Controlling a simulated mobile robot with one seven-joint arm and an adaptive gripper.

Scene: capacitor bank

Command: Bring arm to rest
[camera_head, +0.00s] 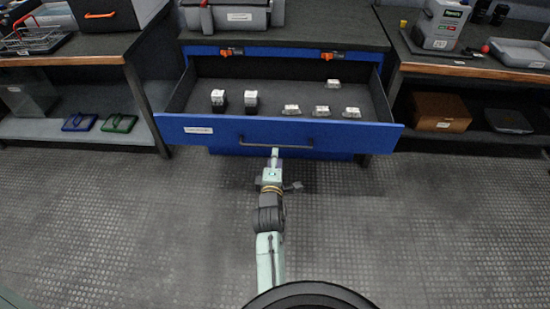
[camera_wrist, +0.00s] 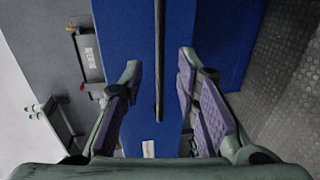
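My gripper (camera_head: 275,153) is at the end of my arm, at the handle of the blue drawer. The drawer (camera_head: 210,136) is pulled open, with a dark handle bar (camera_head: 255,143) across its front. In the wrist view my gripper (camera_wrist: 158,62) has its two fingers wide apart. The handle bar (camera_wrist: 160,60) shows in the gap between them, and neither finger appears closed on it. How far the fingertips reach past the bar is hard to tell. My arm stretches forward over the floor.
The drawer holds two black-and-white blocks (camera_head: 219,98) and several small pale parts (camera_head: 321,110). Side benches stand left (camera_head: 90,48) and right (camera_head: 470,63), with goods on their shelves. The patterned floor (camera_head: 400,220) before the drawer is clear.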

